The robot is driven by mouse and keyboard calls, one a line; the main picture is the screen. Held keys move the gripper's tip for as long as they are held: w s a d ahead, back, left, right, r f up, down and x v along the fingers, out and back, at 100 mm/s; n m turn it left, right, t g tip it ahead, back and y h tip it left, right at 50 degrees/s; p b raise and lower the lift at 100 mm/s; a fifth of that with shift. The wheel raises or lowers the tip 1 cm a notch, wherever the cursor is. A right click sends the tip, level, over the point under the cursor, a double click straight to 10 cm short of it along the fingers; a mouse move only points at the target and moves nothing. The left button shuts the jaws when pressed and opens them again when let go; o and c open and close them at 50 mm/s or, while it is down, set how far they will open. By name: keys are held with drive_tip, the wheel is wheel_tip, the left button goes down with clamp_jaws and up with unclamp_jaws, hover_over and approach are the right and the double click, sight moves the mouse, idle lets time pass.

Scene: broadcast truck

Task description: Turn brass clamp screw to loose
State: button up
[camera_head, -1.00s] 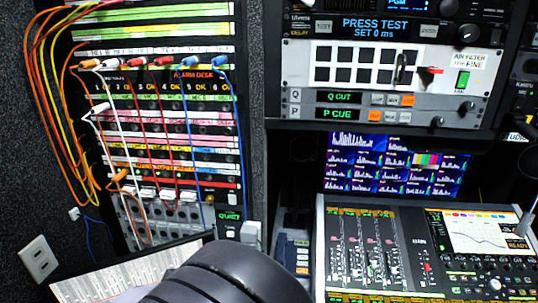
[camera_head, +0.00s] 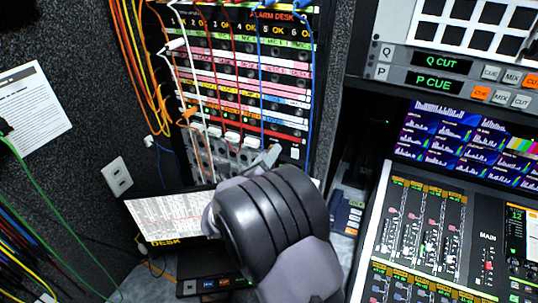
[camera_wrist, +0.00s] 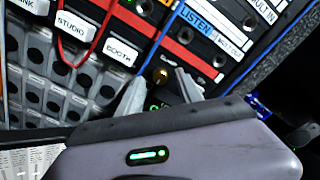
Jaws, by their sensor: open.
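A small round brass knob, which looks like the brass clamp screw (camera_wrist: 160,75), sits at the lower edge of the patch panel in the wrist view. My gripper (camera_wrist: 160,92) is open, with one grey finger on each side below the knob. The fingertips are close to the panel, and the knob appears between and just beyond them. I cannot tell whether they touch anything. In the head view my gripper (camera_head: 270,155) reaches the bottom of the patch panel (camera_head: 245,75), and I cannot make out the screw there.
Red, white and blue patch cables hang across the panel close to my gripper; a blue cable (camera_wrist: 160,35) passes just above the knob. A printed desk sheet (camera_head: 165,217) lies at left. A mixing console (camera_head: 425,245) stands at right.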

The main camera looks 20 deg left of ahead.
drive_tip(key=shift+w+d, duration=0.1)
drive_tip(key=shift+w, duration=0.25)
clamp_jaws()
